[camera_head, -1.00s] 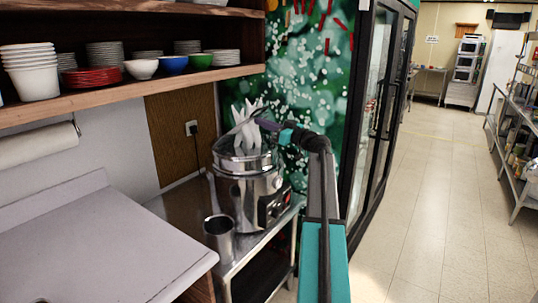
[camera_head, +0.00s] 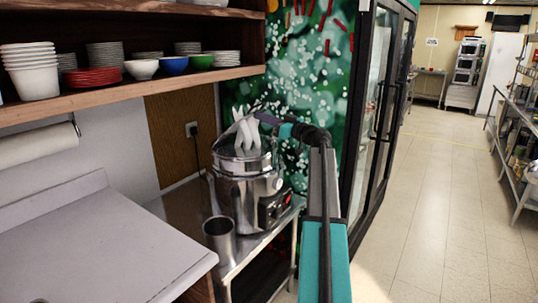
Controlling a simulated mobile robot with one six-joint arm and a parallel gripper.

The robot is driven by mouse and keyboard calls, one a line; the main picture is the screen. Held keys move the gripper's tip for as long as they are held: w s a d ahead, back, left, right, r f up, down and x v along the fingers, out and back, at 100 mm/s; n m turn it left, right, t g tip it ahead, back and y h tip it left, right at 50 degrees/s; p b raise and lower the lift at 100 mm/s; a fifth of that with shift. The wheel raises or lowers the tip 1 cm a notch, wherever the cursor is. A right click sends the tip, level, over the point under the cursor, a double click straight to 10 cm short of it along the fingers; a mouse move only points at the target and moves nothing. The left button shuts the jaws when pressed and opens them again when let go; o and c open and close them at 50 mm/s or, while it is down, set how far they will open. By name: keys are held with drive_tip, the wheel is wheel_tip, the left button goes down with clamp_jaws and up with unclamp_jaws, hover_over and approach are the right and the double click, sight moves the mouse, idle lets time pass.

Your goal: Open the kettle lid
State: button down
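The kettle (camera_head: 238,198) is a round silver metal pot with a dark control panel on its right side. It stands upright on a metal side table. Its top rim (camera_head: 240,165) is shiny, and a thin dark-edged shape rises at the back left of the rim, partly behind my gripper. I cannot tell if this is the lid or how far it is raised. My gripper (camera_head: 247,142) has pale white fingers and is over the top of the kettle, overlapping its upper part in the picture. Whether it touches anything, and whether its fingers are apart, is unclear.
A metal cup (camera_head: 219,240) stands in front of the kettle on the metal table (camera_head: 258,250). A grey counter (camera_head: 95,245) lies at left, below a wooden shelf (camera_head: 130,98) of dishes. A glass-door cooler (camera_head: 375,110) stands behind at right.

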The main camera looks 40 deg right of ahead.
drive_tip(key=shift+w+a+r+b, duration=0.2)
drive_tip(key=shift+w+r, duration=0.15)
drive_tip(key=shift+w, duration=0.15)
drive_tip(key=shift+w+a+r+b, duration=0.15)
drive_tip(key=shift+w+r, duration=0.15)
drive_tip(key=shift+w, duration=0.2)
drive_tip(key=shift+d, duration=0.1)
drive_tip(key=shift+w+a+r+b, duration=0.2)
drive_tip(key=shift+w+r, duration=0.2)
drive_tip(key=shift+w, duration=0.15)
drive_tip(key=shift+w+a+r+b, duration=0.1)
drive_tip(key=shift+w+r+b, duration=0.1)
drive_tip(key=shift+w+r, duration=0.25)
drive_tip(key=shift+w, duration=0.15)
drive_tip(key=shift+w+a+r+b, duration=0.15)
drive_tip(key=shift+w+r+b, duration=0.1)
drive_tip(key=shift+w, duration=0.3)
drive_tip(key=shift+w+a+r+b, duration=0.1)
drive_tip(key=shift+w+r+b, duration=0.15)
drive_tip(key=shift+w, duration=0.35)
drive_tip(key=shift+r+b+x, duration=0.25)
drive_tip(key=shift+b+x, duration=0.25)
drive_tip(key=shift+x, duration=0.75)
